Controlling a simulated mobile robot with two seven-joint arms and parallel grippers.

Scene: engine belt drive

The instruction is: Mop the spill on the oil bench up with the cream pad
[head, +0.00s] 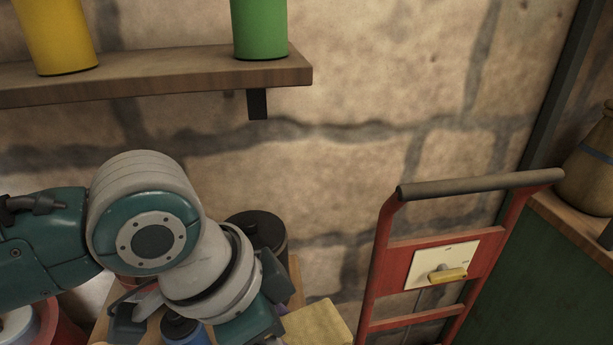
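A cream pad (318,324), a pale yellowish block, shows at the bottom edge, right beside my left gripper (280,308). My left arm comes in from the left and reaches down over a wooden bench top (296,284), most of which it hides. The gripper's fingers are largely hidden or cut off by the frame, so I cannot tell whether they hold the pad. Whether this is the oil bench is unclear, and no spill shows. My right gripper is not in view.
A dark canister (258,231) and a blue container (183,329) stand around my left arm. A shelf (170,75) with yellow (60,35) and green (259,28) cans is above. A red hand truck (399,260) stands right, near a green cabinet (560,275).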

